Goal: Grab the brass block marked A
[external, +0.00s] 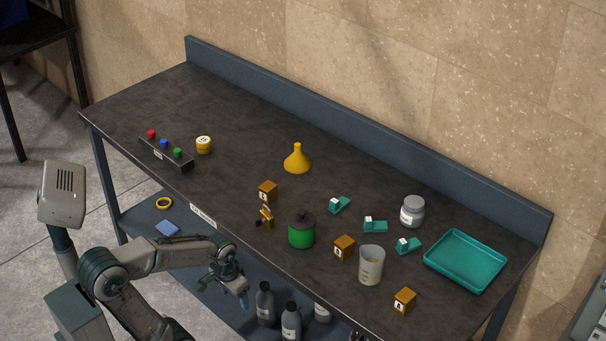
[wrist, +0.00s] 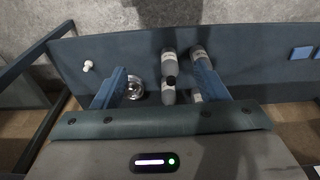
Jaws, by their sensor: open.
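Three brass blocks with white letter labels stand on the dark tabletop (external: 240,130) in the external view. One brass block (external: 404,303) is at the front right, one brass block (external: 344,248) is between the green jar and the beaker, and one brass block (external: 268,191) is further left. The letters are very small; the front-right one looks like A, but I cannot be sure. My gripper (external: 242,297) hangs in front of the table, to the left of all three blocks. In the wrist view my gripper (wrist: 160,70) is open and empty, with no block in sight.
Near the blocks stand a green jar (external: 301,234), a beaker (external: 370,266), teal pieces (external: 375,227), a grey-lidded jar (external: 412,211) and a teal tray (external: 465,262). Bottles (external: 265,305) stand on the lower shelf, also in the wrist view (wrist: 168,62). The tabletop's back left is clear.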

